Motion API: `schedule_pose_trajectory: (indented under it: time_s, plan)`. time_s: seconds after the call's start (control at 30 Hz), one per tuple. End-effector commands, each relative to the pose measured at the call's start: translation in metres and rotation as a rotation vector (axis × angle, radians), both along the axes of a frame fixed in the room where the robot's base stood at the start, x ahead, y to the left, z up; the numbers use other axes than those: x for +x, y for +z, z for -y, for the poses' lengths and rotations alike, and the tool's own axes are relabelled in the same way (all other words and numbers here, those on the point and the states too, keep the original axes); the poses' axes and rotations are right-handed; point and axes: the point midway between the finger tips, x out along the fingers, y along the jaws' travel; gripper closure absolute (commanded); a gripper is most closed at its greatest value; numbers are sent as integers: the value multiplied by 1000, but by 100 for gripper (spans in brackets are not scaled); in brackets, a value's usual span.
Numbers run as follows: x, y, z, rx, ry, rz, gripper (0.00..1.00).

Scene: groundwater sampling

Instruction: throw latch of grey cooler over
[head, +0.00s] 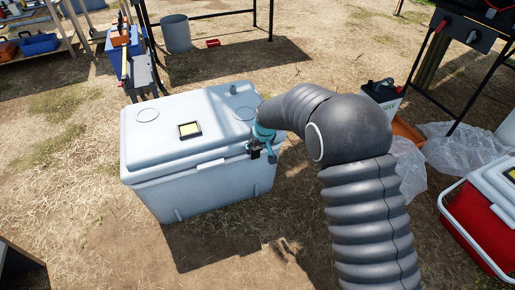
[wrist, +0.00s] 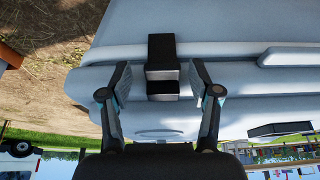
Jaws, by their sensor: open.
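The grey cooler (head: 210,190) stands on the ground left of centre in the head view, its lid down. Its pale wall (wrist: 230,25) fills much of the wrist view, which is upside down. A black latch (wrist: 161,48) sits across the lid seam there. My gripper (wrist: 160,75) is open, with one finger on each side of the latch's lower part in the picture. I cannot tell whether either finger touches it. In the head view my gripper (head: 263,145) is at the cooler's front right, where small dark parts are hard to tell apart.
A red cooler (head: 480,225) with a pale lid stands at the right edge. Clear plastic sheeting (head: 410,165) lies behind my arm. A grey bucket (head: 176,34) stands at the back. Straw-covered ground in front of the grey cooler is free.

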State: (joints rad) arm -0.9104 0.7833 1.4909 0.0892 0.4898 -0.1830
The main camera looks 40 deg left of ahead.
Motion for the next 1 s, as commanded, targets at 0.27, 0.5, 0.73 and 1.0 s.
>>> schedule_pose_trajectory:
  time_s: [0.27,0.5,0.73,1.0]
  plan:
    - [-11,52,16,3,1,2,38]
    - [-18,86,28,2,1,2,38]
    - [-21,97,33,1,1,1,38]
    - [-21,98,33,1,1,1,38]
